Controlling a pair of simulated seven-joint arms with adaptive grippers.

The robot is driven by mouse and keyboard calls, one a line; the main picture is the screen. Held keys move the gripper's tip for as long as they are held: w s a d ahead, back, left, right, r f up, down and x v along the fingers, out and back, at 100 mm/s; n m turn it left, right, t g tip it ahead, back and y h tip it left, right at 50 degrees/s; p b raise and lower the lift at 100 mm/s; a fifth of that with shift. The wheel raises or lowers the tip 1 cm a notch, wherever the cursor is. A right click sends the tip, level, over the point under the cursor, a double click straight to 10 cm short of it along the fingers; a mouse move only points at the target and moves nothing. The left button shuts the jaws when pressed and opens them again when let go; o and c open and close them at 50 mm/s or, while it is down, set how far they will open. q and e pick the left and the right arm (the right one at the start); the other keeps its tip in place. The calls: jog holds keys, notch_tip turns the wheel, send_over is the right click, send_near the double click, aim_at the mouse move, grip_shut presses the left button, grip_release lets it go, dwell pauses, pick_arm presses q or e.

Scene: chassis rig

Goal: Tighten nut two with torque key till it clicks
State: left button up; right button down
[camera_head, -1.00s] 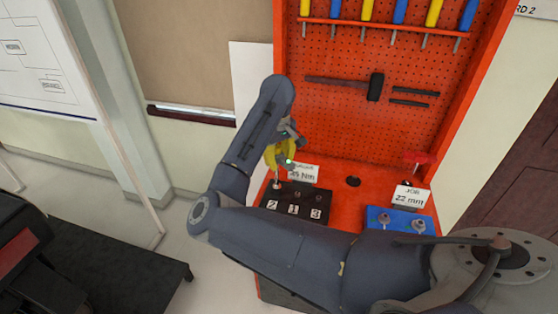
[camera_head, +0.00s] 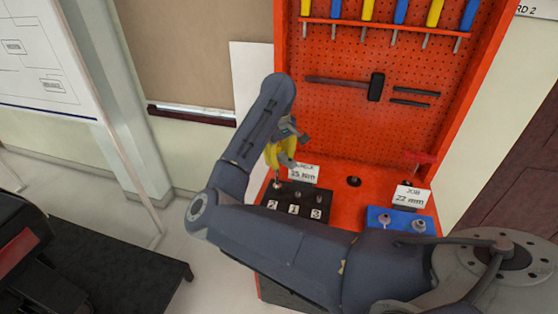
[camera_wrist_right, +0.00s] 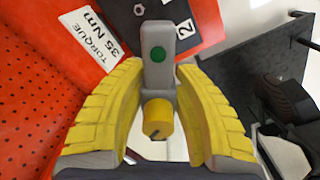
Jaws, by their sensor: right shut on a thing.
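My right gripper (camera_head: 281,156), with yellow fingers, is above the left end of the black nut block (camera_head: 318,228). In the wrist view its fingers are around the torque key (camera_wrist_right: 158,50), a grey bar with a green spot and a yellow round end. The key's far end reaches the block beside the label "2" (camera_wrist_right: 183,28). Nut two is hidden or too small to tell from the key's tip. Another nut (camera_wrist_right: 138,9) shows on the block next to the key. The block's labels read 2, 1, 3 from left to right in the head view. My left gripper is out of view.
A card (camera_head: 303,173) reading 35 Nm stands behind the block. A blue block (camera_head: 388,225) with two fittings and a 22 mm card (camera_head: 409,196) are at right. The orange pegboard (camera_head: 330,120) with hanging tools rises behind. A black table (camera_head: 120,262) stands left.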

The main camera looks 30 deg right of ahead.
aim_at(279, 146)
jog(key=shift+r, duration=2.35)
